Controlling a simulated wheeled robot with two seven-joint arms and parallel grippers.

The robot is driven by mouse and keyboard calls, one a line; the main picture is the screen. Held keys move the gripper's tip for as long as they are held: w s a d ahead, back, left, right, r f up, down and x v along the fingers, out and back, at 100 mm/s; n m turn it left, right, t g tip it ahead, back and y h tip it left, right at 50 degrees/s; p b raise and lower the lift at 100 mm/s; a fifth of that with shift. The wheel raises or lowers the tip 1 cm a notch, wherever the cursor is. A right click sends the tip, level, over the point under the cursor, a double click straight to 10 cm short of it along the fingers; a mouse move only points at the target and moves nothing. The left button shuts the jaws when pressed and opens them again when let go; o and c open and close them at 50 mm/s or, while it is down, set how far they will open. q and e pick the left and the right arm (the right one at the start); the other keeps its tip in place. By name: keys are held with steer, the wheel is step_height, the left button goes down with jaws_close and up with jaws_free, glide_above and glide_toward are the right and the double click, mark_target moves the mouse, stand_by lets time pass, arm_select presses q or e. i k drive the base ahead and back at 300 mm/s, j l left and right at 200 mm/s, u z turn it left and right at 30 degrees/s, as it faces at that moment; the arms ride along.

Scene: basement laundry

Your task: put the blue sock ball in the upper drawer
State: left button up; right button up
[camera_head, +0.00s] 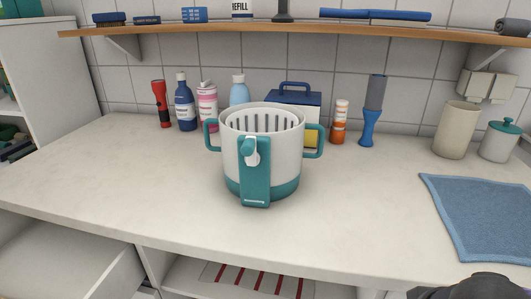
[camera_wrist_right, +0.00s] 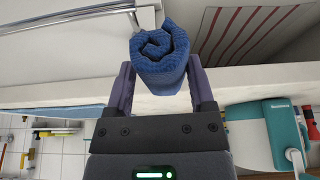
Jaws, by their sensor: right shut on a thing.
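The blue sock ball (camera_wrist_right: 160,58) is a rolled, ribbed dark-blue bundle. My right gripper (camera_wrist_right: 158,76) is shut on it, one finger on each side, in the right wrist view. It is held near the counter's front edge. In the head view, the sock ball and the right gripper's fingers do not show. A white drawer-like compartment (camera_head: 62,262) stands open below the counter at the lower left; its front is cut off. In the wrist view, a pale front with a metal bar handle (camera_wrist_right: 70,18) lies at the upper left. My left gripper is not in view.
A white and teal basket (camera_head: 262,180) stands mid-counter and shows beside my right gripper in the wrist view (camera_wrist_right: 262,135). A blue cloth (camera_head: 480,215) lies at right. Bottles line the back wall. A striped cloth (camera_head: 258,279) lies on the shelf below. The counter's left is clear.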

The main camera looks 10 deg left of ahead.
mark_target(63, 263)
steer(key=j+u, duration=0.2)
steer(key=j, duration=0.4)
steer(key=j+u, duration=0.2)
steer(key=j, duration=0.45)
steer(key=j+u, duration=0.2)
steer(key=j, duration=0.45)
steer(key=i+j+u, duration=0.2)
steer(key=j, duration=0.4)
steer(key=j+u, duration=0.2)
steer(key=j, duration=0.45)
